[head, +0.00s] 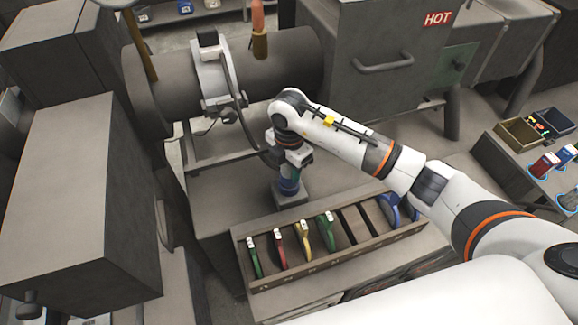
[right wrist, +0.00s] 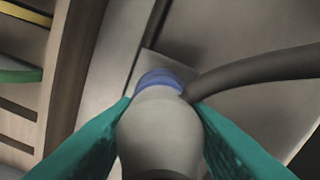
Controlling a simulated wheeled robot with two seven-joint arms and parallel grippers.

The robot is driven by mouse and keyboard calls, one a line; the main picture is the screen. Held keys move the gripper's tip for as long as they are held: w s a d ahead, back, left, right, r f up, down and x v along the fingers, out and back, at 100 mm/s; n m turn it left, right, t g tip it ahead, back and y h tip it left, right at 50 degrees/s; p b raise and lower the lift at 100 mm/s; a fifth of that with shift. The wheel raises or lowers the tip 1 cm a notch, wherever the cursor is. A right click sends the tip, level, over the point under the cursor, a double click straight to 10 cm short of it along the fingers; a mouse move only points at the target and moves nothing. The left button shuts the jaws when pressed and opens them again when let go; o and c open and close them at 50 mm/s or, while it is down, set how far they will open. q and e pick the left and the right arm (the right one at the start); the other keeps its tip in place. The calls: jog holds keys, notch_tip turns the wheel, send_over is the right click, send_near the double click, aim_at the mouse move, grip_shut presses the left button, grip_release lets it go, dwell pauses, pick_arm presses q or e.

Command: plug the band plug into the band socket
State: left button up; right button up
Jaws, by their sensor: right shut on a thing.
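My right gripper (head: 289,174) reaches down over a square grey plate (head: 296,197) in front of the large drum. In the right wrist view its teal fingers (right wrist: 158,135) are shut on a rounded grey plug (right wrist: 160,125). A blue ring (right wrist: 158,79) shows just beyond the plug, and in the head view the blue ring (head: 288,187) sits low over the plate. I cannot tell whether the ring belongs to plug or socket, nor whether the plug is seated. A dark cable (right wrist: 250,72) runs off beside the plug. My left gripper is out of view.
A white band (head: 211,82) wraps the dark drum (head: 275,65). A slotted rack (head: 330,259) with several coloured pieces lies in front of the plate. A cabinet (head: 75,190) stands at the left. Bins (head: 538,130) stand at the far right.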

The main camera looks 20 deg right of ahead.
jog(key=shift+f+b, duration=0.45)
jog(key=shift+f, duration=0.2)
jog(key=o, duration=1)
jog(key=shift+r, duration=0.1)
notch_tip(320, 180, up, 12)
jog(key=shift+f+b, duration=0.1)
jog(key=shift+b, duration=0.8)
jog(key=shift+s, duration=0.1)
